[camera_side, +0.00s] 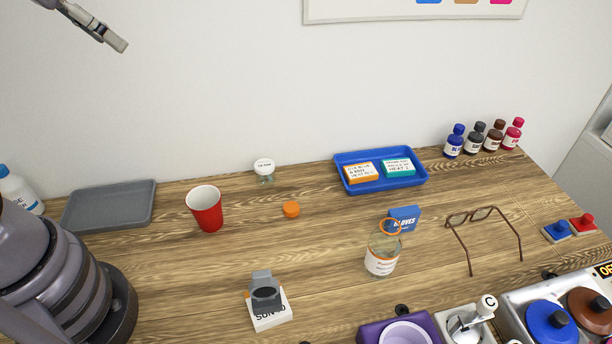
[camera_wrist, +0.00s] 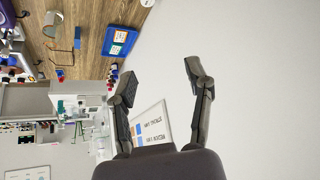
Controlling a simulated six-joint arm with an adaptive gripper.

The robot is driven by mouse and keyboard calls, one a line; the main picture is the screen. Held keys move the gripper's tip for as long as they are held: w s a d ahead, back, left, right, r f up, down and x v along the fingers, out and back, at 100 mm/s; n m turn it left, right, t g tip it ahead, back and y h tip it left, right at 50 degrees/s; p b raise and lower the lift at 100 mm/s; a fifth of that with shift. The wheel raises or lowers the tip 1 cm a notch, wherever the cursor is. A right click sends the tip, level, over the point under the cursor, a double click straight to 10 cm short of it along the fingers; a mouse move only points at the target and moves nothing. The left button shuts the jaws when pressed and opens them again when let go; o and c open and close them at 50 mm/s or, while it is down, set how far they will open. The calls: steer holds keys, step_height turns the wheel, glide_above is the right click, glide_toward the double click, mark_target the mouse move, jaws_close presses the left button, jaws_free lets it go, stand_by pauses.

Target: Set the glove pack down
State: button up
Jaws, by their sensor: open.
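The glove pack (camera_side: 405,214) is a small blue box with white lettering. It stands on the wooden table right of centre in the side view, just behind a clear jar (camera_side: 382,258) with an orange ring at its top, which hides part of its left side. My gripper (camera_wrist: 158,80) is open in the wrist view, with nothing between its fingers and white wall behind them. In the side view only part of my gripper (camera_side: 114,40) shows at the upper left, high above the table and far from the pack.
A blue tray (camera_side: 379,188) with two small boxes stands behind the pack. Brown glasses (camera_side: 484,232) lie to its right. A red cup (camera_side: 206,209), an orange cap (camera_side: 291,209) and a grey tray (camera_side: 108,206) are further left. The table between cap and jar is clear.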

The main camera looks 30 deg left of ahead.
steer(key=s+a+n+g, duration=0.1)
steer(key=s, duration=0.8)
steer(key=shift+a+f, duration=0.15)
stand_by(0.7)
